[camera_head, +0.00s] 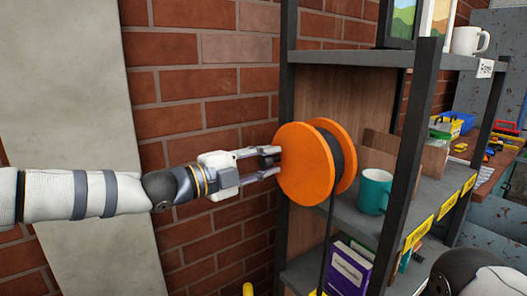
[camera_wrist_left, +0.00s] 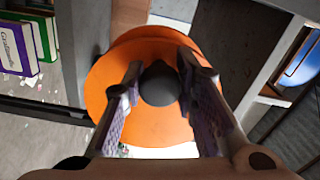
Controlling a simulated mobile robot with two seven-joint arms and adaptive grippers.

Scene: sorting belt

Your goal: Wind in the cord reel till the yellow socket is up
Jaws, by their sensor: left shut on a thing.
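The cord reel (camera_head: 303,166), two orange discs with dark cord wound between them, is mounted on the shelf unit's near side. It also shows in the left wrist view (camera_wrist_left: 108,92). My left gripper (camera_head: 268,161) reaches it from the left. It is shut on the reel's black knob (camera_wrist_left: 160,84), which sits between the fingers in the wrist view. The dark cord (camera_head: 328,235) hangs straight down from the reel. A small yellow piece (camera_head: 317,292) shows by the cord at the bottom edge, perhaps the socket; most of it is cut off. My right gripper is out of view.
A teal mug (camera_head: 375,191) stands on the shelf (camera_head: 350,218) just right of the reel. A purple book (camera_head: 347,268) is below, close to the cord. A brick wall (camera_head: 190,86) is behind my left arm. Another yellow piece (camera_head: 248,289) shows at the bottom edge.

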